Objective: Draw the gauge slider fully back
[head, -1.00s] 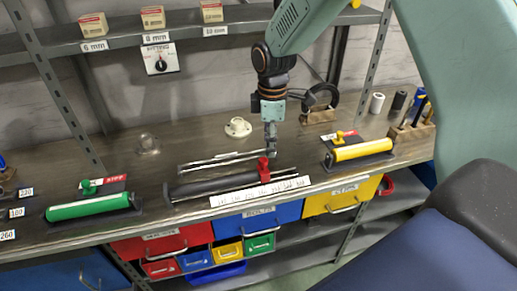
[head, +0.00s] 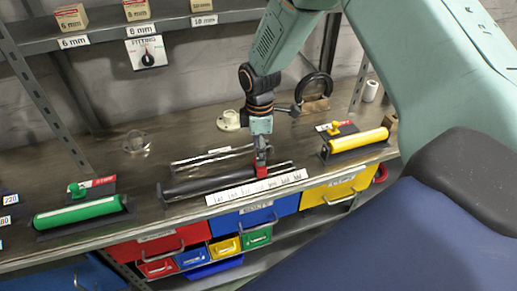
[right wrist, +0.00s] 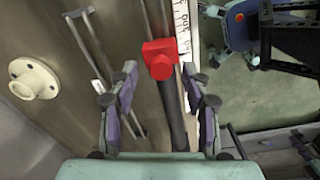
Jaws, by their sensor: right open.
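The gauge is a dark bar on rails (head: 205,184) on the bench, with a white numbered scale strip (head: 258,188) along its front. Its red slider (head: 262,170) sits toward the bar's right end. In the right wrist view the red slider (right wrist: 160,58) lies between and just beyond the fingertips. My right gripper (right wrist: 158,88) is open, its two fingers on either side of the gauge line. In the head view my right gripper (head: 261,150) points down right at the slider and partly hides it. Contact with the slider cannot be told. My left gripper is not in view.
A green roller (head: 80,212) stands left and a yellow roller (head: 358,140) right on the bench. Behind the gauge are thin metal rails (head: 210,157) and a cream flanged part (head: 229,120). Coloured drawers (head: 160,245) hang under the bench edge.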

